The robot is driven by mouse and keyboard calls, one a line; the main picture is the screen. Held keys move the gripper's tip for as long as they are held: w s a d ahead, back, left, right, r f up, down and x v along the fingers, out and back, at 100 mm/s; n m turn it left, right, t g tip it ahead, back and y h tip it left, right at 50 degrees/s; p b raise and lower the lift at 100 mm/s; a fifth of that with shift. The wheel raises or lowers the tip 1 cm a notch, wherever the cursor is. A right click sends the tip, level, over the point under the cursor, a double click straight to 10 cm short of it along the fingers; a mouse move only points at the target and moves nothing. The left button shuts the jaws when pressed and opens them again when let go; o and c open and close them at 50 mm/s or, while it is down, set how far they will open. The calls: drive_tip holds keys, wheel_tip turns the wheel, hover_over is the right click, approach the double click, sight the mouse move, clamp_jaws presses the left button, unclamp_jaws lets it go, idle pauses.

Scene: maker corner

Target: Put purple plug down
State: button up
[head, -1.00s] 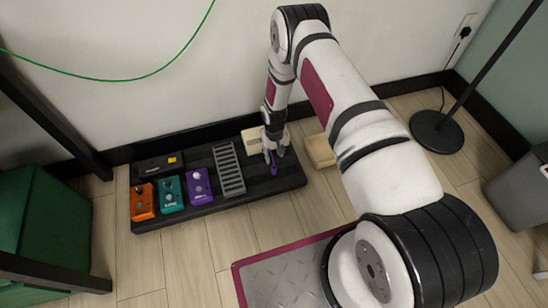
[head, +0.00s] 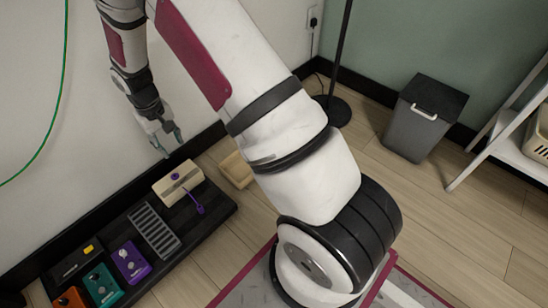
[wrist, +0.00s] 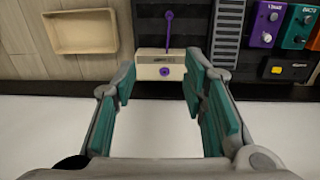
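In the wrist view the plug (wrist: 169,29) shows as a thin purple shape just beyond the cream box (wrist: 158,67). My gripper (head: 169,146) is open and empty, raised above and behind the cream box, apart from the plug. The wrist view also shows its fingers (wrist: 158,78) spread with nothing between them.
Orange, teal and purple pedals (head: 131,262) and a grey ribbed pedal (head: 154,231) sit on the board's left part. An open wooden tray (head: 236,170) is on the floor at right. A lamp stand (head: 334,108) and grey bin (head: 420,118) stand farther right.

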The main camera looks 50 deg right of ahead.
drive_tip(key=s+r, duration=0.8)
drive_tip(key=r, duration=0.4)
drive_tip(key=s+r, duration=0.9)
drive_tip(key=r, duration=0.3)
drive_tip(key=s+r, duration=0.2)
drive_tip(key=s, duration=1)
drive_tip(key=s+a+r, duration=0.1)
drive_tip(key=s+r, duration=0.2)
drive_tip(key=s, duration=1)
drive_tip(key=shift+y, duration=0.3)
drive_tip(key=shift+r, duration=0.1)
wheel_tip(320, 180, up, 36)
drive_tip(key=t+p, duration=0.4)
drive_tip(key=p, duration=3)
drive_tip(key=shift+d, duration=0.15)
drive_tip(key=shift+r, duration=0.1)
